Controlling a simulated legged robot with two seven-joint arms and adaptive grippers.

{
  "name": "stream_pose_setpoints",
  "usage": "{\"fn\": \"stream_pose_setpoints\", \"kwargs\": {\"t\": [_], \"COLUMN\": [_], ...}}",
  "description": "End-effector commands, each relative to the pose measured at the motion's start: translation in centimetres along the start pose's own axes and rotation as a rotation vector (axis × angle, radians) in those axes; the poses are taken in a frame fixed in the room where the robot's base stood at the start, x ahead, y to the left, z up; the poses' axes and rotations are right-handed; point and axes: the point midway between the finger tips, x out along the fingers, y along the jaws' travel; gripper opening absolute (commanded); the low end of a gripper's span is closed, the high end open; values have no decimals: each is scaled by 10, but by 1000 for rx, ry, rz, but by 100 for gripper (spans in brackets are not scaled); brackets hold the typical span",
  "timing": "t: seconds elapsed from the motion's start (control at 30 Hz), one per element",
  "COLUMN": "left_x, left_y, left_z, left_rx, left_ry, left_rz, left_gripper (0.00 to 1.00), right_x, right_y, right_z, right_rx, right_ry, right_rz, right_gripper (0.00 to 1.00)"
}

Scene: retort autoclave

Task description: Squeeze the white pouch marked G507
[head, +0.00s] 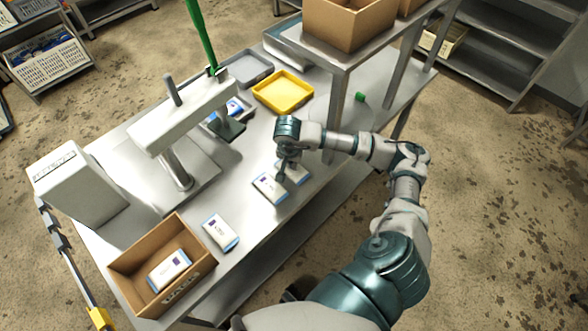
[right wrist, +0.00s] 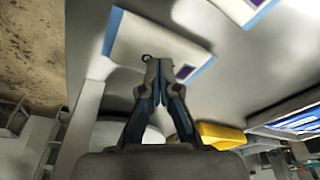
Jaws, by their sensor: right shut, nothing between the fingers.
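Several white pouches with blue edges and small dark marks lie about; I cannot read which is G507. One pouch (head: 268,188) lies flat on the steel table, and another (head: 299,172) lies just behind it, partly hidden by my right gripper (head: 282,178). My right gripper points down at these two pouches, shut and empty. In the right wrist view its closed fingertips (right wrist: 157,68) overlap the edge of a pouch (right wrist: 145,38); I cannot tell whether they touch. A second pouch (right wrist: 240,10) shows beyond. My left gripper is not in view.
A pouch (head: 220,232) lies beside an open cardboard box (head: 196,281) holding another pouch (head: 169,269). A press-like stand (head: 176,165) and grey box (head: 78,185) stand left. A yellow tray (head: 283,105) and grey tray (head: 247,70) lie behind. A raised shelf (head: 345,65) stands right.

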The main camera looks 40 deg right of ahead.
Motion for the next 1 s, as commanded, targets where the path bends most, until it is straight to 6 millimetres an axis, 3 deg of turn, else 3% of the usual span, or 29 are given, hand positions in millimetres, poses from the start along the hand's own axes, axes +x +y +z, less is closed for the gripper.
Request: {"fn": "stream_pose_setpoints", "kwargs": {"t": [0.03, 0.47, 1.0], "left_x": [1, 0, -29], "left_y": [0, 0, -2], "left_z": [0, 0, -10], "left_rx": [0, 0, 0], "left_ry": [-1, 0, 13], "left_rz": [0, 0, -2], "left_gripper": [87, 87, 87], "right_x": [7, 5, -45], "right_y": [2, 2, 1], "right_z": [6, 6, -7], "right_rx": [-9, -9, -4], "right_ry": [-15, -16, -4], "right_rz": [12, 12, 4], "right_gripper": [0, 0, 0]}}
